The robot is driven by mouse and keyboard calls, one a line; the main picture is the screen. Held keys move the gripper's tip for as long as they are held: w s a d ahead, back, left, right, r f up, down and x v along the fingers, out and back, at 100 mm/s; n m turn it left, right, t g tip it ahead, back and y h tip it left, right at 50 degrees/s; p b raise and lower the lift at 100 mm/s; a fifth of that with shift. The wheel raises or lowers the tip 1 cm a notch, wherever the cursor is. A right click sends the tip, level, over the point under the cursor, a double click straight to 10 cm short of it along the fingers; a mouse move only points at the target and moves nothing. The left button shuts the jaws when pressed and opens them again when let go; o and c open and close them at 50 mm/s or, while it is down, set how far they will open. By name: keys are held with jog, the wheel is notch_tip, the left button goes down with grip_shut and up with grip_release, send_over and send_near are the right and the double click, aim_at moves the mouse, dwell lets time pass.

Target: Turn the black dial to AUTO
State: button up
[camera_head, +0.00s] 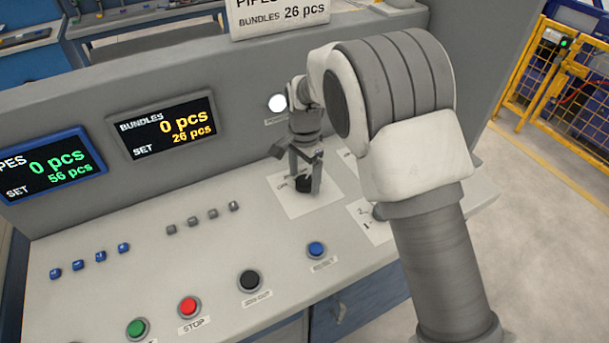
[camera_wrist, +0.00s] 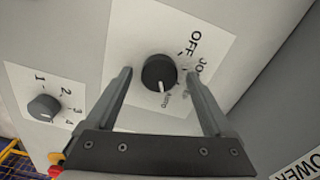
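The black dial (camera_wrist: 159,73) sits on a white label plate with OFF, JOG and AUTO marks. Its white pointer line points down in the wrist view, at or close to the AUTO mark. My gripper (camera_wrist: 159,76) is open, with one finger on each side of the dial and a gap to both. In the head view, my gripper (camera_head: 305,165) points down over the dial (camera_head: 303,184), which is partly hidden by the fingers. I cannot tell the exact height of the fingertips.
A smaller numbered dial (camera_wrist: 44,107) is beside it on its own white plate. The console has green (camera_head: 138,327), red (camera_head: 188,306), black (camera_head: 250,281) and blue (camera_head: 316,249) buttons. Two displays (camera_head: 163,125) stand on the upright panel. A yellow fence (camera_head: 545,75) is at right.

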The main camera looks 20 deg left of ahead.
aim_at(305, 180)
notch_tip(305, 180, up, 17)
jog(key=shift+r+p, duration=0.2)
jog(key=shift+p, duration=0.25)
dwell(0.6)
jog(key=s+d+r+n+t, duration=0.1)
jog(key=d+r, duration=0.3)
jog(key=d, duration=0.3)
jog(key=s+d+r+y, duration=0.1)
jog(key=d+r, duration=0.2)
jog(key=d, duration=0.4)
jog(key=s+d+r+n+t, duration=0.15)
jog(key=d+r, duration=0.25)
jog(key=d, duration=0.4)
jog(key=s+d+f+n+t+h, duration=0.1)
jog(key=s+d+f+n+t, duration=0.1)
jog(key=s+d, duration=1.3)
jog(key=shift+s+d+f+t, duration=0.2)
jog(key=shift+s+f+t, duration=0.4)
jog(key=shift+f, duration=0.2)
